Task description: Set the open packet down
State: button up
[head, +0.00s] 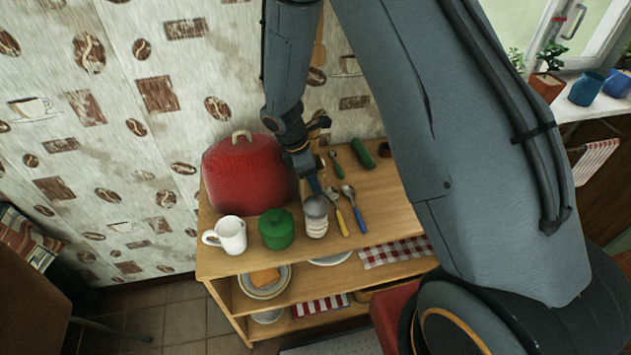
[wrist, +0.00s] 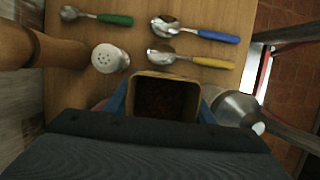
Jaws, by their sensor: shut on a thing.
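The open packet (wrist: 165,98) shows in the wrist view as a squarish, pale-rimmed opening with dark brown contents. My gripper (wrist: 166,100) is shut on it, with a blue finger at each side. In the head view my gripper (head: 314,184) points down over the wooden shelf top (head: 385,205), behind a jar with a grey lid (head: 316,207). The packet is mostly or wholly hidden there. I cannot tell whether its base touches the wood.
The grey lid (wrist: 238,107) is close on the packet's right in the wrist view. A white shaker (wrist: 110,58), a brown wooden cylinder (wrist: 40,50) and spoons (wrist: 165,27) lie around it.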

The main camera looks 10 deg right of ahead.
jog(key=shift+f, duration=0.15)
jog(key=o, duration=1.5)
jog(key=shift+c, duration=0.2)
